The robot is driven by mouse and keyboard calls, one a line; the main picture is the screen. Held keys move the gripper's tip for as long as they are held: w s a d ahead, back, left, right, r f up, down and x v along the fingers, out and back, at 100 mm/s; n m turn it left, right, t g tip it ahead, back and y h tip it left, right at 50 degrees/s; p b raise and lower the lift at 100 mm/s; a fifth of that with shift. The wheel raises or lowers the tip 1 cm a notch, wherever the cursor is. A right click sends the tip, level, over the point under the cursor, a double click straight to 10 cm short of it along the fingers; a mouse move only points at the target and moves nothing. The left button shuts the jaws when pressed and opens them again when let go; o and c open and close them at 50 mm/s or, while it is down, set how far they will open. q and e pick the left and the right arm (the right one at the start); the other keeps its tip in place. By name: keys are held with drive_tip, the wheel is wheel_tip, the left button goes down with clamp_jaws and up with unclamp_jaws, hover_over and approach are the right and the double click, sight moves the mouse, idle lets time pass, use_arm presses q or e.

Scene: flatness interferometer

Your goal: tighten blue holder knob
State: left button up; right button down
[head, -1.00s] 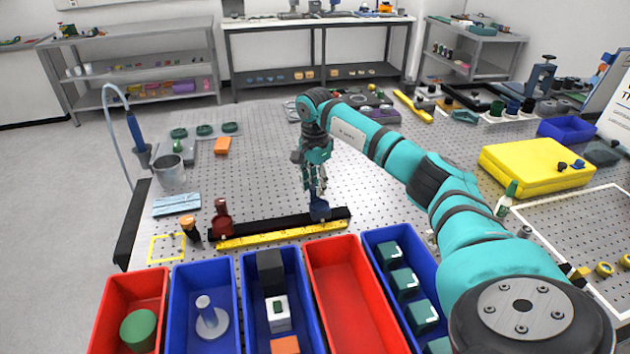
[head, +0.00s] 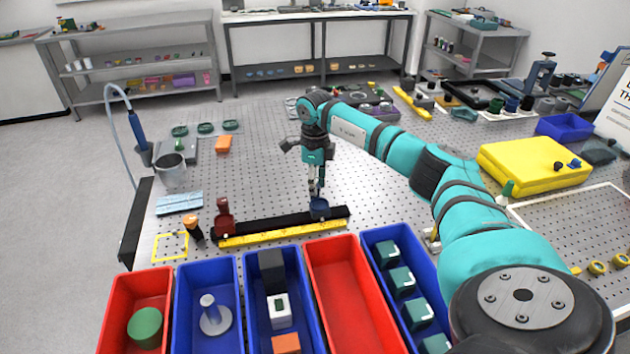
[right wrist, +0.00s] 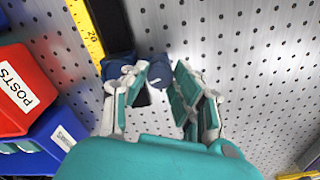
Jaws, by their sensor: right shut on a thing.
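The blue holder (head: 320,208) sits at the right end of the black rail (head: 280,220), behind the yellow ruler. In the right wrist view the holder (right wrist: 118,66) shows beside the rail's end, and its blue knob (right wrist: 159,70) lies between my fingers. My right gripper (head: 316,190) points down at the holder and is shut on the knob; in the right wrist view the gripper (right wrist: 160,82) partly hides it. A dark red holder (head: 223,218) stands at the rail's left end. My left gripper is not in view.
The yellow ruler (head: 282,234) runs along the rail's front. Red and blue bins (head: 350,290) line the table's front edge. A grey bucket (head: 172,172) stands at the left. The perforated table behind the rail is mostly clear.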

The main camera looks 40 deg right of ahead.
drive_tip(key=shift+r+m, duration=0.15)
drive_tip(key=shift+m, duration=1.15)
drive_tip(key=c, duration=1.1)
unclamp_jaws()
drive_tip(key=shift+o, duration=0.2)
wheel_tip(320, 180, up, 12)
